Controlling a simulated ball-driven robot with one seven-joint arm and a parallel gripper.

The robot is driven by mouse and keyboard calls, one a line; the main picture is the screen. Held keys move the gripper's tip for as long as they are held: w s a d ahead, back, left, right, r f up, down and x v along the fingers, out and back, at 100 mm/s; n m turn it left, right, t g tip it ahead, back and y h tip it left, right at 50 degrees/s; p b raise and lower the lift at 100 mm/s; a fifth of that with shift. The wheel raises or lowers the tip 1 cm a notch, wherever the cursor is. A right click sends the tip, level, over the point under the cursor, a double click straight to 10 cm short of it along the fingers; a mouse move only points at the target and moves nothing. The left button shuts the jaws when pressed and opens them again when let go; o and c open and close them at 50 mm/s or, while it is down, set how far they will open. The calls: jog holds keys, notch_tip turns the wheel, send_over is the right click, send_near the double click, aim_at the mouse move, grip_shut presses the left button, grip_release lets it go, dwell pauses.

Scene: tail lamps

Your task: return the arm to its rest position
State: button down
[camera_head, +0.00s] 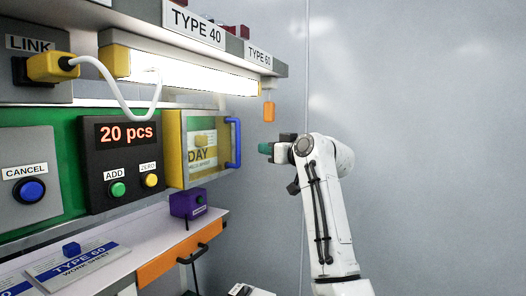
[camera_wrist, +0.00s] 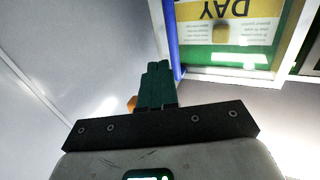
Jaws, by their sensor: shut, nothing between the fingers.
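My arm is white and rises at the right of the head view, bent at the top, with the wrist pointing left toward the work station. My gripper (camera_head: 265,148) has green fingers and is in front of the wall, right of the blue-handled door. In the wrist view my gripper (camera_wrist: 158,72) shows its two green fingers side by side, pressed together with nothing between them.
A yellow-framed clear door (camera_head: 174,150) with a blue handle (camera_head: 233,143) is close left of my gripper. A purple box (camera_head: 188,204) stands on the worktop below. The wall side at right is clear.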

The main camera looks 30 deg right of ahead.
jog(key=d+b+v, duration=0.2)
jog(key=v, duration=0.6)
jog(key=shift+w+r, duration=0.15)
jog(key=shift+r, duration=0.1)
jog(key=s+a+f+m+g+h, duration=0.1)
jog(key=s+a+f+g, duration=0.1)
jog(key=f, duration=1)
jog(key=s+a+f+g, duration=0.1)
jog(key=a+f+g, duration=0.1)
jog(key=f, duration=1)
jog(key=s+a+f+m+g+h, duration=0.1)
jog(key=s+a+f+g, duration=0.1)
jog(key=s+f, duration=0.6)
jog(key=s+a+f+g, duration=0.2)
jog(key=s+f, duration=0.1)
jog(key=f, duration=0.8)
jog(key=s+a+f+g, duration=0.3)
jog(key=s+f+g, duration=0.2)
jog(key=s+f, duration=1)
jog(key=s+a+f+m+g+h, duration=0.1)
jog(key=s+f+g+h, duration=0.1)
jog(key=s, duration=1.8)
jog(key=shift+a+f+g, duration=0.2)
jog(key=shift+f+g, duration=0.35)
jog(key=shift+g, duration=0.25)
